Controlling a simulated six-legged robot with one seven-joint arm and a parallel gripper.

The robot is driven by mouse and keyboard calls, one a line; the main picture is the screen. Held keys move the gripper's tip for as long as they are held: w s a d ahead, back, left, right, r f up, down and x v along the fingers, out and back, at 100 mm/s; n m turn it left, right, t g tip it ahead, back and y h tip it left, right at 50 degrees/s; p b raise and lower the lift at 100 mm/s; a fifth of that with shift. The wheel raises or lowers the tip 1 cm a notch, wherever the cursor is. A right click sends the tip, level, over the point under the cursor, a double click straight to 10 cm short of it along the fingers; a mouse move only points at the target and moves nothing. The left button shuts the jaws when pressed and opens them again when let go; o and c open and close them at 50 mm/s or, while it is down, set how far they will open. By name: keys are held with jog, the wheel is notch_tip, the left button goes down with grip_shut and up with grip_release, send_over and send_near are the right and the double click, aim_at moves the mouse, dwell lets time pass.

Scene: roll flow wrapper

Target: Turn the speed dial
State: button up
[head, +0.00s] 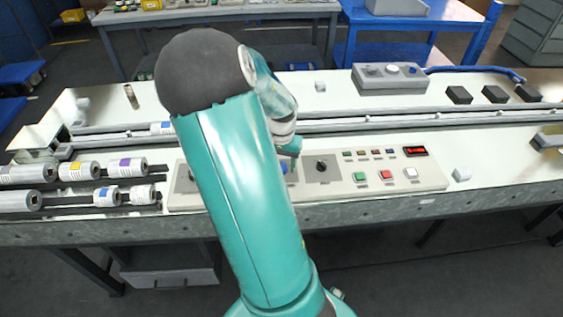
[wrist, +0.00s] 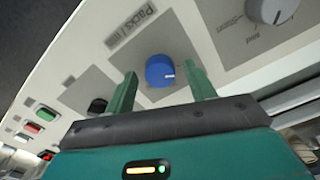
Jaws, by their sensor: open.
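A blue dial (wrist: 160,71) sits on a grey plate with a "Packs / min" label (wrist: 132,28) beside it. In the wrist view my gripper (wrist: 160,69) is open, with one finger on each side of the blue dial. I cannot tell whether the fingers touch it. In the head view the blue dial (head: 290,166) is mostly hidden behind my arm, and the end of my gripper (head: 291,149) shows just above it.
A black dial (head: 321,165) is right of the blue one, and a grey dial (wrist: 270,10) is on its other side. The control panel (head: 430,183) also holds green (head: 360,176), red (head: 386,175) and white (head: 411,173) buttons. Printed rolls (head: 77,171) lie at left.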

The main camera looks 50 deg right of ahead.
jog(key=c, duration=1)
jog(key=shift+m, duration=0.3)
jog(key=m, duration=1.1)
jog(key=o, duration=1)
jog(key=shift+r, duration=0.15)
